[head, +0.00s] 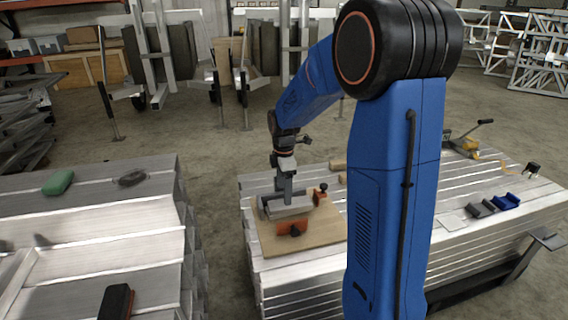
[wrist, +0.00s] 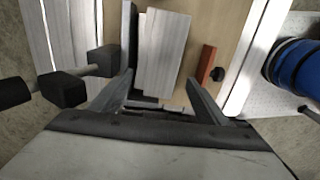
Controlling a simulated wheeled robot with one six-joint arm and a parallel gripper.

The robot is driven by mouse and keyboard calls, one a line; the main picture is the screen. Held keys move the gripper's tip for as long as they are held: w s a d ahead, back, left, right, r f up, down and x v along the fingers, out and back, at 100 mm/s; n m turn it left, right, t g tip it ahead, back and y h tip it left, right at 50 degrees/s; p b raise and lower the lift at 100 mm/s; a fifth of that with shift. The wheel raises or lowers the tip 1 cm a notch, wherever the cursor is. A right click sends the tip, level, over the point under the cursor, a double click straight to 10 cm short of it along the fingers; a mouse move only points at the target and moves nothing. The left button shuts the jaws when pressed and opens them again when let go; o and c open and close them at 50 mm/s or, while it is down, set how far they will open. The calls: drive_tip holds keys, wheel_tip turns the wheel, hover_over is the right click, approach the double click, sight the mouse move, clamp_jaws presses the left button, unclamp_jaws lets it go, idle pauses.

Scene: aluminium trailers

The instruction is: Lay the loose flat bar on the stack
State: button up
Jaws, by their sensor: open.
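On a wooden board (head: 328,234) lies a small stack of light grey flat bars (head: 288,211). My gripper (head: 285,198) points down at the stack, and its tips look close to the top. In the wrist view my gripper (wrist: 160,79) is open, with one dark finger on each side of the pale bars (wrist: 166,50). Their edges are slightly offset there. I cannot tell which one is the loose bar, or whether the fingers touch it. A dark upright strip stands along the left of the bars in the wrist view.
Orange blocks with dark knobs (head: 291,229) stand at the board's front and right. The board rests on a slatted aluminium trailer stack (head: 300,270). Blue and dark blocks (head: 506,202) lie at the right. Another trailer stack (head: 100,225) holds a green object (head: 58,182).

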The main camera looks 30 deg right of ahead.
wheel_tip(320, 180, up, 13)
idle(0.4)
drive_tip(key=shift+r, duration=0.1)
idle(0.3)
drive_tip(key=s+a+r+m+t, duration=0.1)
drive_tip(key=s+a+m, duration=0.15)
drive_tip(key=s, duration=0.35)
drive_tip(key=s+a+r+m+t, duration=0.1)
drive_tip(key=s+m, duration=0.2)
drive_tip(key=s, duration=0.2)
drive_tip(key=s+a+r+m, duration=0.1)
drive_tip(key=s+r+m, duration=0.15)
drive_tip(key=s, duration=0.35)
drive_tip(key=s+a+f+m+t, duration=0.1)
drive_tip(key=s+f+m, duration=0.1)
drive_tip(key=s+m, duration=0.2)
drive_tip(key=s+a+f+m+t, duration=0.1)
drive_tip(key=s+f+m, duration=0.2)
drive_tip(key=s, duration=0.7)
drive_tip(key=shift+s+a+f+m+t, duration=0.25)
drive_tip(key=shift+s+f+m+t, duration=0.05)
drive_tip(key=shift+s+m+t, duration=0.1)
